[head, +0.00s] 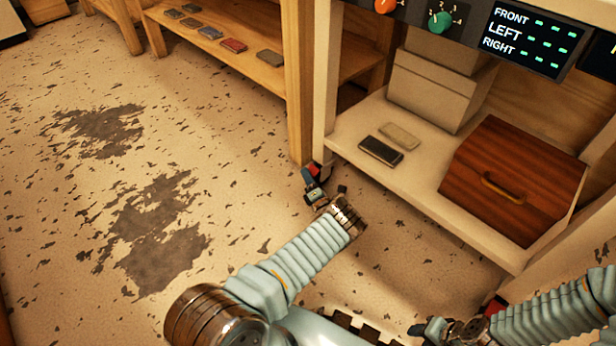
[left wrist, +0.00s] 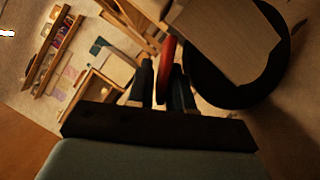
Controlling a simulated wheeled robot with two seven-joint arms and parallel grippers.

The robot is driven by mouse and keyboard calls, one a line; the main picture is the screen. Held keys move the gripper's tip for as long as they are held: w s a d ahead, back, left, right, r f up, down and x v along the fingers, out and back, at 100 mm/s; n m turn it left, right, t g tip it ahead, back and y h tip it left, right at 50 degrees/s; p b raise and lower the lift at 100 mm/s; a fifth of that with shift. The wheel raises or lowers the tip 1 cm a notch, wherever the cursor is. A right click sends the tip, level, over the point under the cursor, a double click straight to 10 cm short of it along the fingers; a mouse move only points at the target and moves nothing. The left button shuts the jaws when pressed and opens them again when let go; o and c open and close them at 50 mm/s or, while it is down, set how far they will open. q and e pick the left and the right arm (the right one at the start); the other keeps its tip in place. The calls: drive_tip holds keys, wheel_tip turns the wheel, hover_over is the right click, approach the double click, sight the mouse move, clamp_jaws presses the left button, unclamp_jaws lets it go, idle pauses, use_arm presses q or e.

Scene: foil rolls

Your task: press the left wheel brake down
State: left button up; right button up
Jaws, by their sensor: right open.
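The left wheel brake, a red lever (head: 314,170), shows low at the foot of the workbench's near left post, mostly hidden by my left gripper (head: 312,186). In the left wrist view, the red lever (left wrist: 165,70) stands between the two dark fingers of my left gripper (left wrist: 163,82), beside a black wheel (left wrist: 200,82). The fingers are apart with the lever between them; I cannot tell whether they grip it. My right gripper (head: 425,328) is open and empty at the bottom, left of another red part (head: 495,305).
The workbench's lower shelf (head: 430,195) holds a wooden box (head: 512,185), grey boxes (head: 435,88) and two small flat items. A panel with knobs and a display (head: 530,40) is above. A wooden shelf unit (head: 215,45) stands behind. The stained floor at left is clear.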

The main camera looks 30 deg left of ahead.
use_arm(q)
drive_tip(key=shift+r+m+h, duration=0.25)
drive_tip(key=shift+m+h, duration=0.15)
drive_tip(key=shift+m, duration=0.4)
drive_tip(key=r+m+p, duration=0.1)
drive_tip(key=r+m+h+p, duration=0.1)
drive_tip(key=m+p, duration=0.1)
drive_tip(key=shift+s+a, duration=0.1)
drive_tip(key=shift+s, duration=0.15)
drive_tip(key=v, duration=0.9)
drive_tip(key=p+v, duration=0.1)
drive_tip(key=v, duration=0.4)
drive_tip(key=shift+w+f, duration=0.1)
drive_tip(key=shift+f, duration=0.3)
drive_tip(key=s+d+r+n+g, duration=0.2)
drive_tip(key=s+d+n+g, duration=0.1)
drive_tip(key=s, duration=0.4)
drive_tip(key=s+d+r+n+g+b, duration=0.1)
drive_tip(key=s+d+r+n+g, duration=0.2)
drive_tip(key=s+n, duration=0.4)
drive_tip(key=shift+d+g+y, duration=0.3)
drive_tip(key=shift+d+g, duration=0.4)
drive_tip(key=shift+d, duration=0.4)
drive_tip(key=shift+f, duration=0.1)
